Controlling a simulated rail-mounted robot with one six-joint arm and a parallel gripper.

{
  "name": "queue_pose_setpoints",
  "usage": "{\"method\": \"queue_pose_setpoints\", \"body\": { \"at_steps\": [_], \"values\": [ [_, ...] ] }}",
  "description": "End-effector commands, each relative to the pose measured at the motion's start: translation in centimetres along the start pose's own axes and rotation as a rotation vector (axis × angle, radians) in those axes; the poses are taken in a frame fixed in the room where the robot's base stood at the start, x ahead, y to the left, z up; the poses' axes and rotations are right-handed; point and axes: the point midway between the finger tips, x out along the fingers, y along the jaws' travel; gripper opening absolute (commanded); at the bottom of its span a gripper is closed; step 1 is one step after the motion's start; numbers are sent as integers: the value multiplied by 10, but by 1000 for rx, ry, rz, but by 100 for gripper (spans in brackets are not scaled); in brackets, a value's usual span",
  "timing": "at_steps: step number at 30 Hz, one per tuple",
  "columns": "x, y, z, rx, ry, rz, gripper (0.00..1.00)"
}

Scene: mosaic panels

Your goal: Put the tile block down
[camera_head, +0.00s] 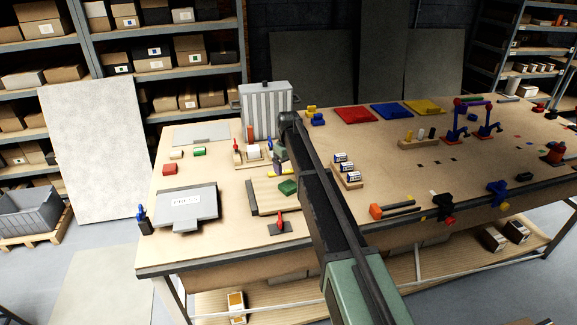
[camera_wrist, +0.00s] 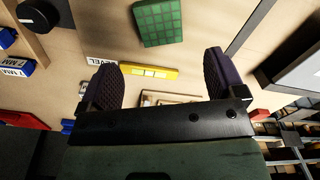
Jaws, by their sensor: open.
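The tile block is a green block with a grid of small squares on its face. In the wrist view the tile block (camera_wrist: 158,20) lies at the top, beyond my fingertips and apart from them. In the head view the tile block (camera_head: 287,187) rests on a wooden board (camera_head: 262,196) on the workbench. My gripper (camera_wrist: 160,62) is open, with two dark purple fingers spread wide and nothing between them that they touch. In the head view my gripper (camera_head: 279,154) is small and partly hidden by my arm, just behind the tile block.
A yellow level (camera_wrist: 150,71) lies between the tile block and my gripper in the wrist view. On the workbench (camera_head: 235,240) are a grey case (camera_head: 185,205), a red-handled tool (camera_head: 280,222) and a rack of batteries (camera_head: 347,176). A ribbed grey box (camera_head: 265,110) stands behind.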

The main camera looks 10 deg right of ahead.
Motion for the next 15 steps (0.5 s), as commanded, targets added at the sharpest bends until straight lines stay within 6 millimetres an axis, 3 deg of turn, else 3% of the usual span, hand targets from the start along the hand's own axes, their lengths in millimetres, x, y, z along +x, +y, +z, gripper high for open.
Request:
{"method": "queue_pose_setpoints", "body": {
  "at_steps": [1, 3, 10, 11, 13, 14, 15],
  "values": [
    [-24, 0, 0, 0, 0, 0, 89],
    [-33, 0, 0, 0, 0, 0, 89],
    [-35, -4, 7, 6, 0, 0, 89],
    [-34, -8, 17, 14, 0, 0, 89],
    [-34, -28, 58, 55, -1, 0, 89],
    [-34, -41, 83, 82, -1, 0, 89],
    [-34, -60, 122, 126, -1, 0, 89]
  ]
}}
